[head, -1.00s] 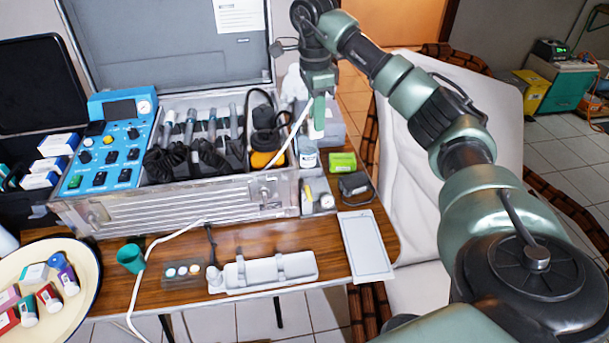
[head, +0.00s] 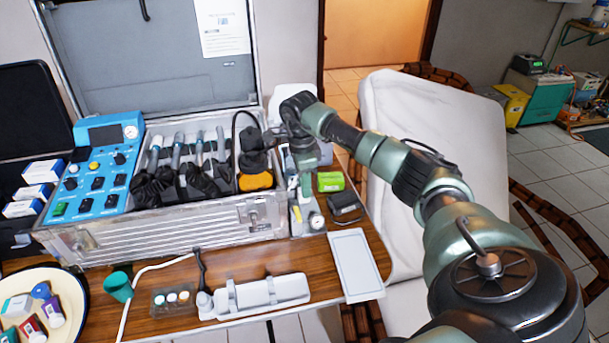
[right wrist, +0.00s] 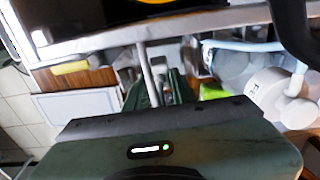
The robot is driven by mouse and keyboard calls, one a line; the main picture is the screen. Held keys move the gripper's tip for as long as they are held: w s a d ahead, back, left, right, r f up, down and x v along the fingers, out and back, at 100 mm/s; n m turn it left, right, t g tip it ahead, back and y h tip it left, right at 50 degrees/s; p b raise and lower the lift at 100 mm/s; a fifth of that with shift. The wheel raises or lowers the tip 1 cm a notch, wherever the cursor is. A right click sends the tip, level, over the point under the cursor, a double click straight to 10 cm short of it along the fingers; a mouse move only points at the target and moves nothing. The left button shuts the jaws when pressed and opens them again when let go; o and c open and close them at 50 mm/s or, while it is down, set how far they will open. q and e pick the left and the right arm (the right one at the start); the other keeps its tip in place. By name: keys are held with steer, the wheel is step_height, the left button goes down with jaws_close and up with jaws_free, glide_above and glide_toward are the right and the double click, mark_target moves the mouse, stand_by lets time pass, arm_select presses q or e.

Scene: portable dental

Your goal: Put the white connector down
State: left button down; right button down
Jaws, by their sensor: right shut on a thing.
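My right gripper (head: 304,188) is low at the right end of the metal case, among small items on the wooden table. In the right wrist view its green fingers (right wrist: 158,84) are shut around a slim pale piece (right wrist: 147,68), which looks like the white connector with its lead. The gripper and arm hide most of the connector in the head view. I cannot tell whether it touches the surface below. My left gripper is not in view.
The open case (head: 175,236) holds black-sleeved handpieces and a blue control panel (head: 97,168). A green box (head: 330,181) and a black item (head: 344,203) stand just right of the gripper. A pale flat tray (head: 355,264) and a white holder (head: 262,294) lie in front.

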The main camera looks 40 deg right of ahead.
steer(key=shift+f, duration=1.65)
steer(key=c, duration=1.2)
jaws_free()
steer(key=shift+f, duration=0.1)
steer(key=r, duration=0.8)
steer(key=r+b, duration=0.1)
steer(key=r, duration=0.3)
steer(key=shift+w+a+r, duration=0.15)
steer(key=shift+a, duration=0.1)
